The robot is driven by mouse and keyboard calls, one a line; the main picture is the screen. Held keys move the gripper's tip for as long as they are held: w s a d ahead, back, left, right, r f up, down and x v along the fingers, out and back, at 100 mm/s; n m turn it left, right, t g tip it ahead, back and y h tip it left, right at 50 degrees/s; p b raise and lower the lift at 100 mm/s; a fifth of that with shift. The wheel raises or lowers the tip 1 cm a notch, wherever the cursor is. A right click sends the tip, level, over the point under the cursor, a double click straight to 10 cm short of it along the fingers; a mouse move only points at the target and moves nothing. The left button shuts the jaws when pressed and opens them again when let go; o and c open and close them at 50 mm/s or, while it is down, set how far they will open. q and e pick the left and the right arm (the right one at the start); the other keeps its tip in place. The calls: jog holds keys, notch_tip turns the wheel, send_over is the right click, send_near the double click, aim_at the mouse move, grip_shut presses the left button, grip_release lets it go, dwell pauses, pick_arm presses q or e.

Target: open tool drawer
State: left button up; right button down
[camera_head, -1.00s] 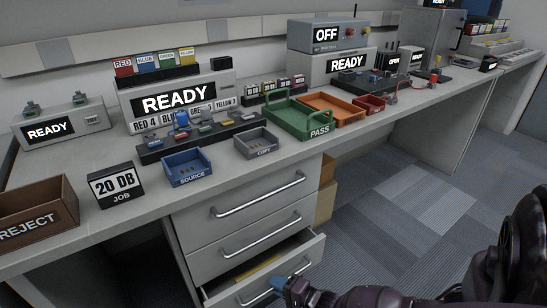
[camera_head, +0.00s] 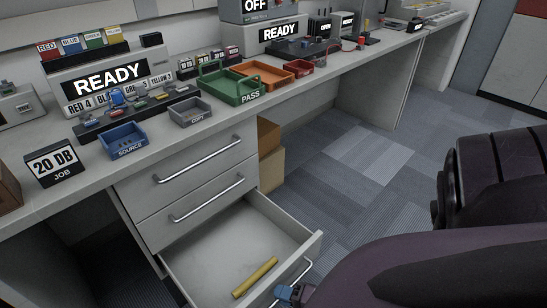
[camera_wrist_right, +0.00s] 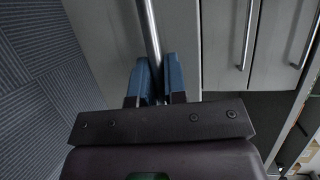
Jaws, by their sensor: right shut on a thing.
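The bottom tool drawer (camera_head: 215,248) of the grey cabinet is pulled well out, and a yellow stick-like item (camera_head: 255,278) lies on its floor. My right gripper (camera_head: 288,292) is at the front of this drawer, with its blue fingertips at the bar handle (camera_head: 306,270). In the right wrist view the fingers (camera_wrist_right: 154,84) are closed on either side of the metal bar handle (camera_wrist_right: 149,30). The two drawers above, the top one (camera_head: 195,160) and the middle one (camera_head: 206,200), are shut. My left gripper is not in view.
The bench above holds a blue SOURCE tray (camera_head: 124,142), a grey COPY tray (camera_head: 190,112), a green PASS tray (camera_head: 232,87) and a JOB sign (camera_head: 52,166). Cardboard boxes (camera_head: 270,160) stand beside the cabinet. Carpet floor (camera_head: 355,165) is clear to the right.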

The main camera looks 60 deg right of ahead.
jog(key=shift+s+a, duration=0.15)
jog(key=shift+s, duration=0.45)
jog(key=c, duration=1.5)
grip_release()
jog(key=shift+o, duration=0.2)
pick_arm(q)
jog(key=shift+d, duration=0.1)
